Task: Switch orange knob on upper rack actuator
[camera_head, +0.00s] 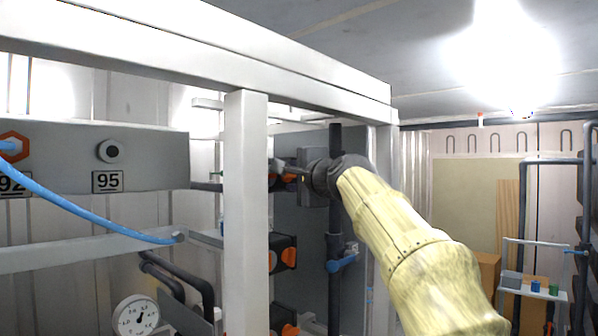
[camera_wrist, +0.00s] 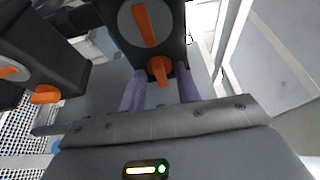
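In the wrist view a black actuator box has a round grey face with an orange bar (camera_wrist: 145,24). A smaller orange knob (camera_wrist: 159,69) sticks out below that face. My gripper (camera_wrist: 161,84) has its two purple fingers apart, one on each side of this knob. Gaps show between the knob and both fingers, so it seems not to be clamped. In the head view my gripper (camera_head: 296,176) is at the upper actuator, where a little orange (camera_head: 289,178) shows. My wrist and the white post hide most of that actuator.
A second black actuator with an orange knob (camera_wrist: 45,95) is at left in the wrist view. In the head view another orange-marked actuator (camera_head: 284,254) is lower on the rack. A white post (camera_head: 246,210) stands left of my gripper. A blue-handled valve (camera_head: 342,262) is below my wrist.

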